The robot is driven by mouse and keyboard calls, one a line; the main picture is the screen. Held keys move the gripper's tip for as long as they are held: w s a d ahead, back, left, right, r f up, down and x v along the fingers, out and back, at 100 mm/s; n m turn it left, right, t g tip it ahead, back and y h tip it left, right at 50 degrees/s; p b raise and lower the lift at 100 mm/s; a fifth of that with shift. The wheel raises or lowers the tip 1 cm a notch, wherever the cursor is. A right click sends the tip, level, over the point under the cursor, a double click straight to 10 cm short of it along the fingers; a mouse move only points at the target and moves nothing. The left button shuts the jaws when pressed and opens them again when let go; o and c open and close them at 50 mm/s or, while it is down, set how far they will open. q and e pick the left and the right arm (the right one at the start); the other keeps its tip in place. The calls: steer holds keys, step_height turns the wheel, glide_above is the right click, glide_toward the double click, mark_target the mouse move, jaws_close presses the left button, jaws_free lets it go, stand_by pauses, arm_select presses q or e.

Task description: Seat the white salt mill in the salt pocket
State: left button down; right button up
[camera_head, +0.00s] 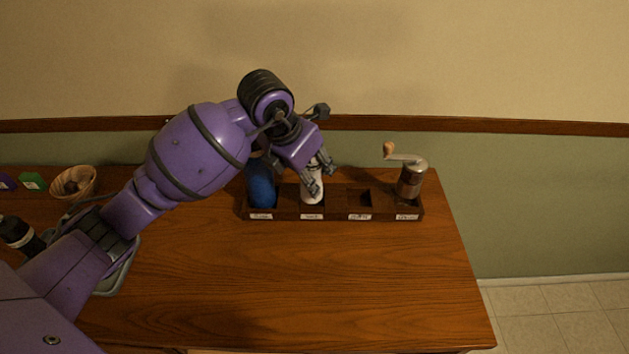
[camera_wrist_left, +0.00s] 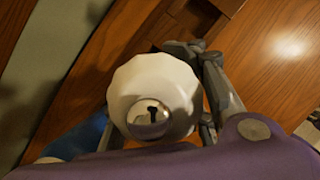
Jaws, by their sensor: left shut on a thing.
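The white salt mill (camera_head: 313,187) stands about upright at the second compartment from the left of the dark wooden rack (camera_head: 337,214). My left gripper (camera_head: 318,176) is shut on the mill from above and behind. In the left wrist view the mill's faceted white top (camera_wrist_left: 155,95) with a shiny metal knob fills the middle, between the fingers (camera_wrist_left: 205,90). The label below that compartment is too small to read surely. The mill's base is hidden by the rack's front, so I cannot tell whether it touches the pocket floor. My right gripper is not in view.
A blue item (camera_head: 261,185) fills the leftmost compartment, beside the mill. The third compartment (camera_head: 359,199) is empty. A metal grinder with a crank (camera_head: 410,180) stands in the rightmost one. A wooden bowl (camera_head: 74,182) and a dark bottle (camera_head: 20,234) are at the left. The front counter is clear.

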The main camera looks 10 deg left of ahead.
arm_select(q)
steer(key=shift+w+a+f, duration=0.1)
steer(key=shift+w+f, duration=0.65)
steer(key=shift+f, duration=0.1)
steer(key=shift+w+f, duration=0.15)
steer(key=shift+f, duration=1.5)
steer(key=shift+f, duration=0.1)
steer(key=shift+f, duration=0.15)
steer(key=c, duration=1.1)
jaws_free()
steer(key=shift+r, duration=0.5)
steer(key=v, duration=1.1)
steer(key=shift+s+r, duration=0.2)
steer(key=shift+s, duration=0.05)
steer(key=shift+a, duration=0.15)
